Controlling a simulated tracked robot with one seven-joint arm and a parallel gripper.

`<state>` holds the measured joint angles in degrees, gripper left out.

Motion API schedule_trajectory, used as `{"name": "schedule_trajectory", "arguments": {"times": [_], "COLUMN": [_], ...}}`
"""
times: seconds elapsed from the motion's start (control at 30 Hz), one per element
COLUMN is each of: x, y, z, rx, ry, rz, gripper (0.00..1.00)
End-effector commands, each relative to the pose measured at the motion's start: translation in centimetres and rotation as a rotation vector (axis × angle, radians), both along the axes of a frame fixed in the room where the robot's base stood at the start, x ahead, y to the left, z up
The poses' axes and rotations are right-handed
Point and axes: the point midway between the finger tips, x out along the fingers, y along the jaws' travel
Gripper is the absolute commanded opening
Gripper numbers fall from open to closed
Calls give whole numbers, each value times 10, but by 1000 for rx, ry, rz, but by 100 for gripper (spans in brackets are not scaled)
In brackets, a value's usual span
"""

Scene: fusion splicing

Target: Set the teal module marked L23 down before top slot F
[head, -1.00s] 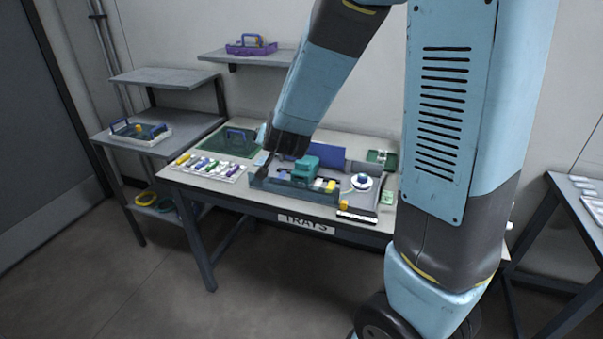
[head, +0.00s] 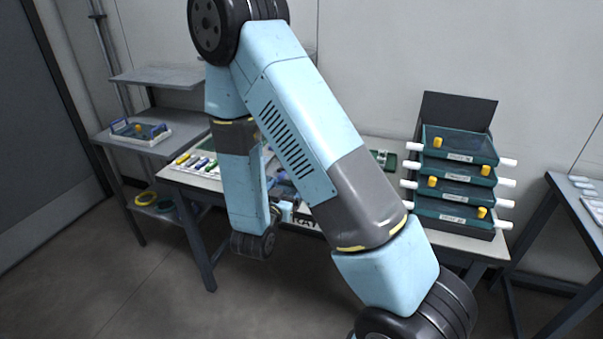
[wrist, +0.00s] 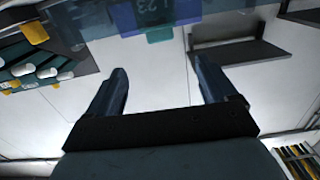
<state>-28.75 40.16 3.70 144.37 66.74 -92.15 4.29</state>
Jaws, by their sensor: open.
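The teal module (wrist: 152,9) with the upside-down mark L23 shows at the top edge of the wrist view, cut off by the frame. A small green-teal part (wrist: 158,34) shows just below the mark. My gripper (wrist: 158,66) is open, its two fingers spread wide with nothing between them. The module lies beyond the fingertips, apart from them. In the head view my arm hides the middle of the bench, the module and the gripper's fingers. I cannot make out a slot marked F.
A stack of teal trays (head: 456,182) with white knobs and yellow pegs stands at the bench's right; it also shows in the wrist view (wrist: 38,72). A side shelf (head: 160,132) holds a tray at left. Coloured pieces (head: 203,166) lie on the bench's left.

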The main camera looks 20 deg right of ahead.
Motion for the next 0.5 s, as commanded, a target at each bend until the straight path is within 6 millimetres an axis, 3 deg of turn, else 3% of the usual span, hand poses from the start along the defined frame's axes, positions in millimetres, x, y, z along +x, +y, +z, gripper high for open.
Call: {"name": "schedule_trajectory", "arguments": {"times": [0.17, 0.5], "x": [-1, 43], "y": [-3, -34], "z": [-2, -1], "rx": [-36, -35], "ry": [-14, -16], "rz": [-10, -11], "gripper": [85, 85]}}
